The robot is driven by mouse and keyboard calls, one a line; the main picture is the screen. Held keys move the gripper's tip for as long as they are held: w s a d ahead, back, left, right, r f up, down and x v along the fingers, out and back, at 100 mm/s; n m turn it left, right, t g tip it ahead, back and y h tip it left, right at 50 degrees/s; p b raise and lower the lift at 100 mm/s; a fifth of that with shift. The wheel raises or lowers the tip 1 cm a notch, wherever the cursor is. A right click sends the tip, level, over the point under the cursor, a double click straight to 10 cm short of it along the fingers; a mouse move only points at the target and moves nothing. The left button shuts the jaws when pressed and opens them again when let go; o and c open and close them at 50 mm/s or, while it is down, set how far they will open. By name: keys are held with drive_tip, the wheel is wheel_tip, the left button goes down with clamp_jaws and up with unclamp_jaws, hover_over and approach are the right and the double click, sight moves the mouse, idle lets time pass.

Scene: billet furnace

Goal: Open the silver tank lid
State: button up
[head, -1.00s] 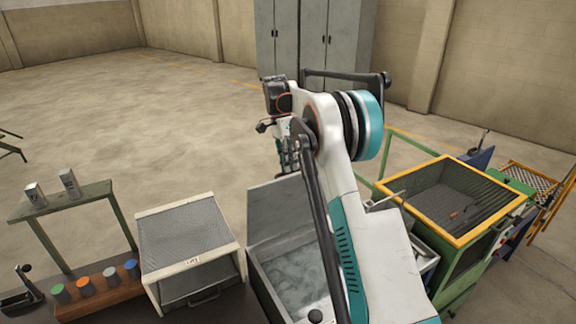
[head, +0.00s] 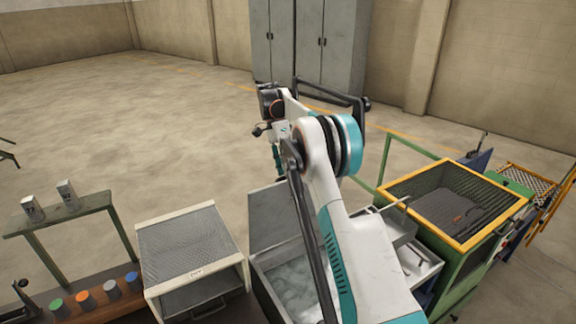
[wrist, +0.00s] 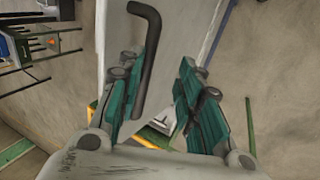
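The silver tank (head: 262,283) stands below my arm in the head view, with pale, cloudy contents showing inside. Its grey lid (head: 270,220) stands raised at the tank's far side, and my arm covers the tank's right part. My gripper (wrist: 158,75) is open in the wrist view, its two teal fingers well apart. A black bent bar handle (wrist: 148,45) runs in front of a pale grey panel, between the fingers and close to the left one. I cannot tell whether it touches that finger. In the head view my gripper is small and partly hidden behind the arm.
A mesh-topped white box (head: 188,245) stands left of the tank. Farther left are a green rack (head: 75,215) with two containers and a row of coloured-top cylinders (head: 107,287). A green machine with a yellow rim (head: 470,240) stands right. Open floor lies behind.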

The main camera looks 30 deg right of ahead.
drive_tip(key=shift+o, duration=0.8)
drive_tip(key=shift+w+a+f, duration=0.2)
drive_tip(key=shift+w+f, duration=0.4)
drive_tip(key=shift+f, duration=0.35)
drive_tip(key=shift+w+f, duration=0.2)
drive_tip(key=shift+w, duration=0.15)
drive_tip(key=shift+c, duration=0.5)
drive_tip(key=shift+s+d+r, duration=0.1)
drive_tip(key=shift+d+r, duration=0.05)
drive_tip(key=shift+r, duration=0.25)
drive_tip(key=v, duration=0.7)
drive_tip(key=shift+r, duration=0.15)
drive_tip(key=shift+s, duration=0.1)
drive_tip(key=shift+r, duration=0.1)
